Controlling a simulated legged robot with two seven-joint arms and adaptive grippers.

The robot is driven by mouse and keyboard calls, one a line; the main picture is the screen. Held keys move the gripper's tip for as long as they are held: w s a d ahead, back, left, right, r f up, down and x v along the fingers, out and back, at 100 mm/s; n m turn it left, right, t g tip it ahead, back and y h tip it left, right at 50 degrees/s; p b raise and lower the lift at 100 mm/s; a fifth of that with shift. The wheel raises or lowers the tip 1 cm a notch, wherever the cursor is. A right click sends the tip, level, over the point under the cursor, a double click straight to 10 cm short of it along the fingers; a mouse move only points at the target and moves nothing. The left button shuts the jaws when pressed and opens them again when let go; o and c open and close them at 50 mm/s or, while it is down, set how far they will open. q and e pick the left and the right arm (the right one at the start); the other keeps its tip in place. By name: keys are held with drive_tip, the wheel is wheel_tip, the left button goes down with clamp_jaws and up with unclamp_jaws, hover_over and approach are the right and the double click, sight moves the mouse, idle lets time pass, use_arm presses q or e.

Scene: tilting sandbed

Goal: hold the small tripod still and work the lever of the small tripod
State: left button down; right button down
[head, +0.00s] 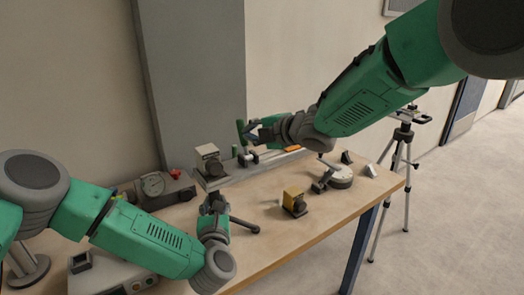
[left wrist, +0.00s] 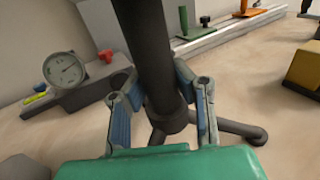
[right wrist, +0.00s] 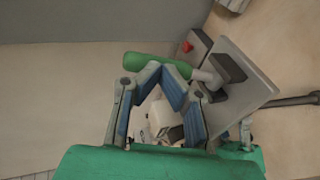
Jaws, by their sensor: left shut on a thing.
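The small tripod stands on the workbench, its dark legs (head: 245,226) spread on the top. Its dark column (left wrist: 152,50) runs up between the fingers of my left gripper (left wrist: 160,85), which is shut on it just above the legs. My left gripper also shows in the head view (head: 214,200), below the tripod's pale plate (head: 207,150). In the right wrist view a lever with a green grip (right wrist: 148,62) joins a dark block on a grey plate (right wrist: 232,48). My right gripper (right wrist: 163,75) has its fingertips close together at this grip; contact is unclear.
A dial gauge box (head: 153,185) with a red knob stands left of the tripod. A rail (head: 265,162) with clamps lies behind it. A yellow block (head: 294,200) and a round base (head: 340,178) stand to the right. A tall tripod (head: 402,150) stands beyond the bench.

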use_arm(q)
drive_tip(key=shift+d, duration=0.15)
use_arm(e)
drive_tip(key=shift+w+a, duration=0.2)
drive_tip(key=shift+w, duration=0.1)
use_arm(q)
drive_tip(key=shift+s, duration=0.1)
use_arm(e)
drive_tip(key=shift+w+r, duration=0.1)
use_arm(q)
drive_tip(key=shift+f, duration=0.1)
use_arm(e)
drive_tip(key=v, duration=1.3)
drive_tip(key=shift+d+r, duration=0.3)
drive_tip(key=shift+r, duration=0.25)
use_arm(q)
drive_tip(key=c, duration=1.3)
unclamp_jaws()
